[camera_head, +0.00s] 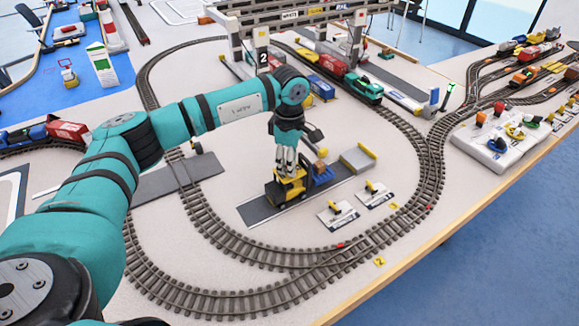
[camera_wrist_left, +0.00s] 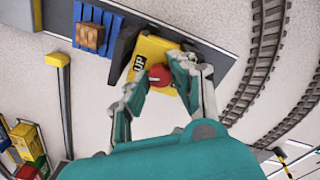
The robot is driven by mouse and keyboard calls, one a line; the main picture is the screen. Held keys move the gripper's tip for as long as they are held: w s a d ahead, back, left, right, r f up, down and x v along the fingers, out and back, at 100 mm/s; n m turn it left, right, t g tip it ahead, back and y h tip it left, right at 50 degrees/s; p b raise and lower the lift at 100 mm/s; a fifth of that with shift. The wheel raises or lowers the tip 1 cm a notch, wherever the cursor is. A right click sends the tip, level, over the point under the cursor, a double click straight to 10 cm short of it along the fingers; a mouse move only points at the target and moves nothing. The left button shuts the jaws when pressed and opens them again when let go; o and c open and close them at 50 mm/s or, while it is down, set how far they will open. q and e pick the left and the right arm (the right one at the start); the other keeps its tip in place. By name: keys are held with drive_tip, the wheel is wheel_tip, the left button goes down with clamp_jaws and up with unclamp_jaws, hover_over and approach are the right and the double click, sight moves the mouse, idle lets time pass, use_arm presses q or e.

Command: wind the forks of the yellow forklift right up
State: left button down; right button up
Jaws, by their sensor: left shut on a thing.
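The yellow forklift (camera_head: 281,191) stands on a dark grey strip inside the track loop. Its yellow top, marked "UP", also shows in the wrist view (camera_wrist_left: 150,50), with a red knob (camera_wrist_left: 160,76) on it. My left gripper (camera_head: 290,172) comes down from above, its fingers shut on the red knob. At the forklift's front, a blue pallet (camera_head: 320,173) carries a small brown box (camera_wrist_left: 90,36). The forks are hidden by the pallet, and their height is hard to tell. My right gripper is not in view.
A grey platform with a yellow edge (camera_head: 358,158) stands just beyond the pallet. Two small white plates with yellow levers (camera_head: 338,214) lie right of the forklift. Railway track (camera_head: 425,165) loops around, and a gantry crane (camera_head: 355,40) stands behind.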

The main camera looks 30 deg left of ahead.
use_arm(q)
drive_tip(key=shift+m+b, duration=0.55)
drive_tip(key=shift+m, duration=0.95)
drive_tip(key=c, duration=1.4)
unclamp_jaws()
wheel_tip(320, 180, up, 12)
drive_tip(key=shift+f, duration=0.1)
